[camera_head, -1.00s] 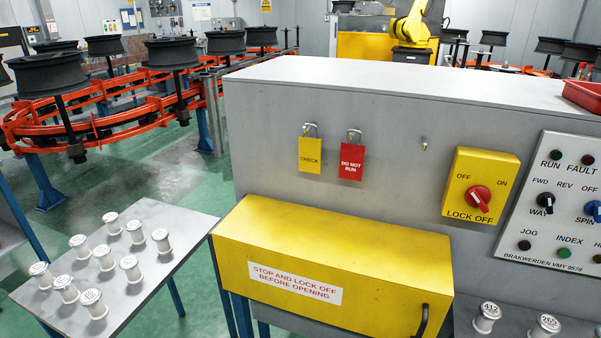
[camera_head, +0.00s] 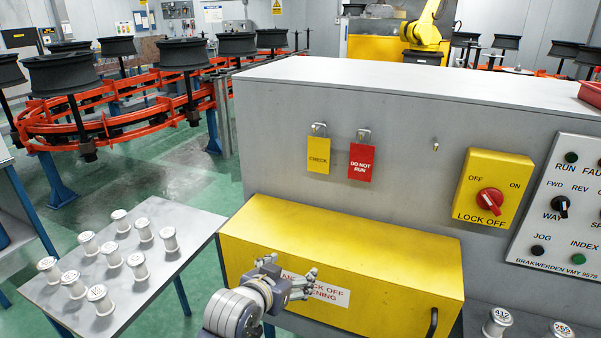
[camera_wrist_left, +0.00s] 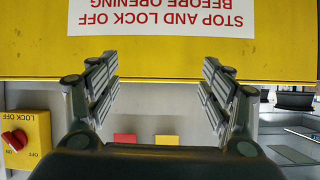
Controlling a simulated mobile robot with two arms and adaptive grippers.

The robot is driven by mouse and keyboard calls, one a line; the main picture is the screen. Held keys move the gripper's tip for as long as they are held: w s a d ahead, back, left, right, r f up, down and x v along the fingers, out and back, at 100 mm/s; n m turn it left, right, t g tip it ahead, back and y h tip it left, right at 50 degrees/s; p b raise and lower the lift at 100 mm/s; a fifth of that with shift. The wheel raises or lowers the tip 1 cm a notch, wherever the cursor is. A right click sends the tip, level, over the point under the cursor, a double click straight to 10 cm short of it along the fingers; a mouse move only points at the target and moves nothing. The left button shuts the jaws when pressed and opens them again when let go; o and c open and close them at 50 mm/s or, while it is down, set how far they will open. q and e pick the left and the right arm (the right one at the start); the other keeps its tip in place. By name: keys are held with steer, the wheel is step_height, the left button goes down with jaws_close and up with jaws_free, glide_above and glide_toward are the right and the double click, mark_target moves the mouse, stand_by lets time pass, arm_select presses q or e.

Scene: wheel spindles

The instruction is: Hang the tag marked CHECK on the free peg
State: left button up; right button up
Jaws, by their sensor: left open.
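The yellow CHECK tag (camera_head: 318,160) hangs from the left peg on the grey cabinet's front. The red DO NOT RUN tag (camera_head: 361,163) hangs from the middle peg. The free peg (camera_head: 435,145) is bare, to the right of both tags. My left gripper (camera_head: 295,274) is open and empty, in front of the yellow cover and well below the tags. In the left wrist view its fingers (camera_wrist_left: 158,75) are spread apart, with the lower parts of the yellow tag (camera_wrist_left: 166,140) and red tag (camera_wrist_left: 124,138) showing beyond, upside down. My right gripper is not in view.
The yellow cover (camera_head: 390,262) juts out below the pegs. A yellow lock-off switch (camera_head: 494,188) and a control panel (camera_head: 565,212) are right of the free peg. A side table (camera_head: 165,215) at left holds several white spindles. The cabinet face around the pegs is clear.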

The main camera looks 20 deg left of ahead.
mark_target(319, 150)
arm_select(q)
steer(key=w+a+r+t, duration=0.1)
steer(key=w+r+t, duration=0.2)
steer(key=w+r, duration=0.5)
steer(key=w+a+r+t, duration=0.1)
steer(key=w+r+t, duration=0.2)
steer(key=r, duration=0.9)
steer(key=shift+n, duration=0.4)
steer(key=w+p, duration=0.1)
steer(key=w, duration=0.5)
steer(key=w+d+p, duration=0.1)
steer(key=w, duration=0.2)
steer(key=shift+w+p, duration=0.3)
steer(key=shift+w, duration=0.1)
steer(key=shift+w+f, duration=0.15)
steer(key=shift+w, duration=0.45)
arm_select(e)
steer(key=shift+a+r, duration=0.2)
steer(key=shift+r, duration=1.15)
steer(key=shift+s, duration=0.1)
arm_select(q)
steer(key=c, duration=1.1)
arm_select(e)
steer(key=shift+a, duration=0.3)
arm_select(q)
steer(key=shift+c, duration=0.2)
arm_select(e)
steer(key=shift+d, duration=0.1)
